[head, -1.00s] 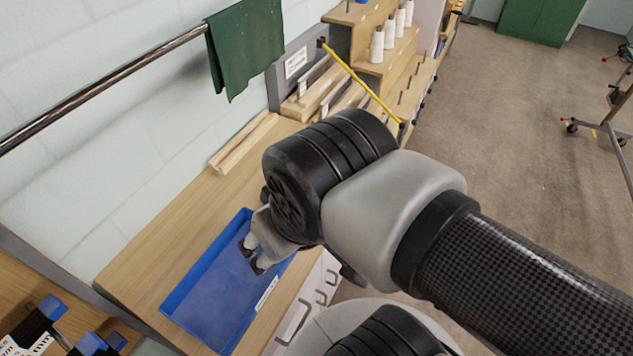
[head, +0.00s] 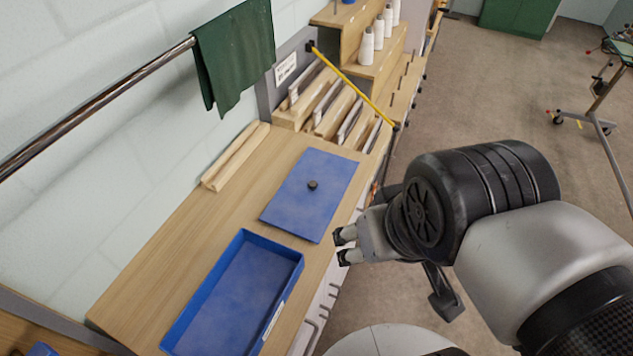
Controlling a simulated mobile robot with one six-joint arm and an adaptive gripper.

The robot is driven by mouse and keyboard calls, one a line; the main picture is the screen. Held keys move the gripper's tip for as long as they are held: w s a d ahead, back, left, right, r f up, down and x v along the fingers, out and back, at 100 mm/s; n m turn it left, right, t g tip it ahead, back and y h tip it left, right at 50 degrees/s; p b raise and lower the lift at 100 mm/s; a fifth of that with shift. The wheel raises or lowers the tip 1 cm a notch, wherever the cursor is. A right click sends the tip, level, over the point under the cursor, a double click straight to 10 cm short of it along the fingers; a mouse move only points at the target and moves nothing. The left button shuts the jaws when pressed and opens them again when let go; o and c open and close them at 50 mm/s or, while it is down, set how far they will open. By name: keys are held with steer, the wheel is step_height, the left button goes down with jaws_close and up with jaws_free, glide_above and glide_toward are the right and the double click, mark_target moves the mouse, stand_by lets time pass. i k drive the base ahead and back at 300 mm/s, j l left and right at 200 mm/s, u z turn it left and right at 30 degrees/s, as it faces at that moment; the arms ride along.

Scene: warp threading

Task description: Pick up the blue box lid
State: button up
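The blue box lid (head: 301,207) lies flat on the wooden counter, with a small dark knob (head: 313,185) at its middle. The open blue box (head: 289,256) stands on the counter nearer to me, just apart from the lid, and looks empty. My gripper (head: 341,247) is right of the box and below the lid's near right corner in the picture, by the counter's front edge. Its two fingertips are apart with nothing between them. It does not appear to touch the lid.
Wooden strips (head: 236,156) lie along the wall. A rack of wooden pieces (head: 333,105) stands behind the lid, with a yellow rod (head: 350,82) slanting across it. White spools (head: 367,46) stand on steps further back. A green cloth (head: 234,57) hangs from a metal rail (head: 95,108).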

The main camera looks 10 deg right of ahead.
mark_target(305, 206)
steer(key=k+j+u, duration=0.1)
steer(key=j+u, duration=0.15)
steer(key=u, duration=0.15)
steer(key=j+u, duration=0.2)
steer(key=u, duration=0.15)
steer(key=i+l+z, duration=0.15)
steer(key=l, duration=0.35)
steer(key=i+l+z, duration=0.15)
steer(key=l, duration=0.3)
steer(key=i+l+z, duration=0.2)
steer(key=l, duration=0.25)
steer(key=i+l+z, duration=0.15)
steer(key=i+l, duration=0.25)
